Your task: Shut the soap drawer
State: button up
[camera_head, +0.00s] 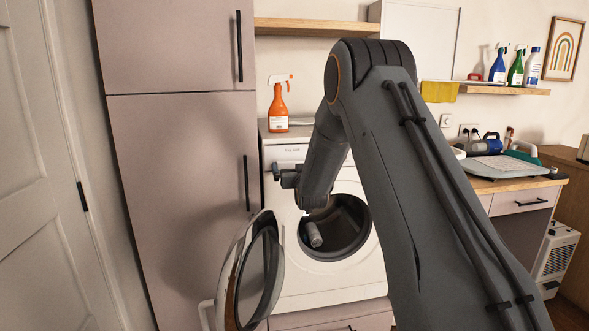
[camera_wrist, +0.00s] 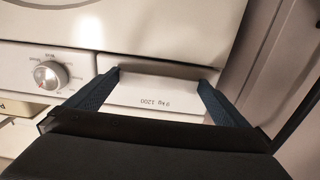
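The white washing machine (camera_head: 325,286) stands in the middle of the head view with its round door swung open to the left. In the wrist view the soap drawer (camera_wrist: 158,92) shows as a white front with the print "9 kg 1200", upside down. My gripper (camera_wrist: 160,82) is open, its two dark blue fingers apart near the left and right sides of the drawer front. I cannot tell whether they touch it. In the head view my gripper (camera_head: 276,170) is at the machine's upper left front. How far the drawer stands out is unclear.
The open washer door (camera_head: 240,275) hangs below my gripper. A bottle (camera_head: 314,235) lies in the drum. An orange spray bottle (camera_head: 279,106) stands on top of the machine. A tall cabinet (camera_head: 185,180) is close on the left. A round knob (camera_wrist: 50,75) is beside the drawer.

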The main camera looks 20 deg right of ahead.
jog(key=s+b, duration=0.1)
jog(key=s, duration=0.6)
jog(key=shift+s+a, duration=0.25)
jog(key=shift+s, duration=0.15)
